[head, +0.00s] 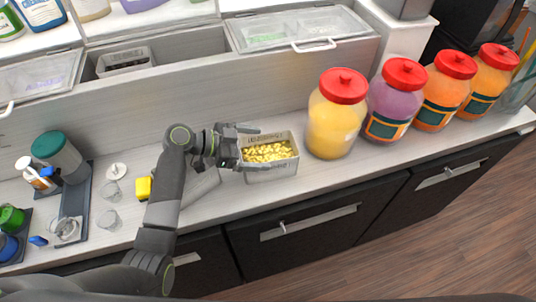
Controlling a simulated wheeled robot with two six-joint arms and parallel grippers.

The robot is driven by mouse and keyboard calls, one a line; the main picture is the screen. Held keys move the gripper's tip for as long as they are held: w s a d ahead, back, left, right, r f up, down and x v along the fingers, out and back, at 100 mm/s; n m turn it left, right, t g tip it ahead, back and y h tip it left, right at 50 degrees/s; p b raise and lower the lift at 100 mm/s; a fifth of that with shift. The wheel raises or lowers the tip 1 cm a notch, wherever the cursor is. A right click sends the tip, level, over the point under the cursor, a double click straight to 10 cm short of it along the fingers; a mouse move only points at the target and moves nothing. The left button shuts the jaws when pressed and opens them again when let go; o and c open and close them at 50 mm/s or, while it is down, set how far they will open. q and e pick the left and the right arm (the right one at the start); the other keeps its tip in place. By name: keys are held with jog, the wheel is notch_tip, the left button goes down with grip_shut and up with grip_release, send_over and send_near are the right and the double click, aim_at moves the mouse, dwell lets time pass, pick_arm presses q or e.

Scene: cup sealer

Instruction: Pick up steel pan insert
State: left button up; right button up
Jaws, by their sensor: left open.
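A rectangular steel pan insert (270,174) filled with yellow pieces stands on the light counter, left of the large jars. My left gripper (252,148) is open at the left end of this pan. One finger shows near its back left corner and the other near its front left rim. I cannot tell whether the fingers touch it. Another small metal pan (124,61) sits in the open recess behind the counter. My right gripper is not in view.
Several large red-lidded jars (338,118) stand right of the pan. Glass lids (298,30) cover part of the raised rear unit. At left are a yellow block (143,188), small clear cups (107,218) and a green-lidded container (58,155). The counter's front edge is close to the pan.

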pick_arm(q)
jog(key=shift+w+d+f, duration=0.1)
jog(key=shift+d+f, duration=0.1)
jog(key=shift+d, duration=0.4)
jog(key=shift+a, duration=0.1)
jog(key=c, duration=1.8)
jog(key=shift+r, duration=0.1)
jog(key=shift+c, duration=0.2)
